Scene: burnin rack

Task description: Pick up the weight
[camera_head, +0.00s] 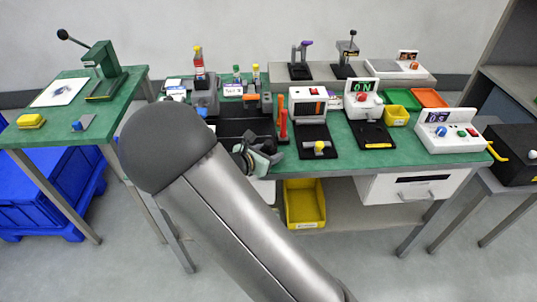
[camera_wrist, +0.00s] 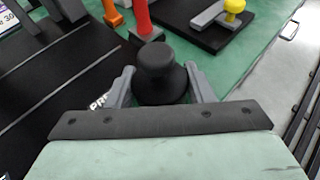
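The weight (camera_wrist: 160,75) is a black, round piece with a narrower knob on a wider base, in the middle of the wrist view. My gripper (camera_wrist: 161,72) has one finger on each side of it. The fingers are spread about as wide as the weight's base, and I cannot tell whether they press on it or stand slightly apart. In the head view my gripper (camera_head: 262,160) is at the front edge of the green bench, and I cannot make out the weight there.
A red upright tool (camera_wrist: 142,18) and an orange one (camera_wrist: 113,14) stand just beyond the weight. A black fixture with a yellow knob (camera_wrist: 234,7) is to the right. A black tray (camera_wrist: 60,75) lies left. A yellow bin (camera_head: 304,205) is below the bench (camera_head: 440,160).

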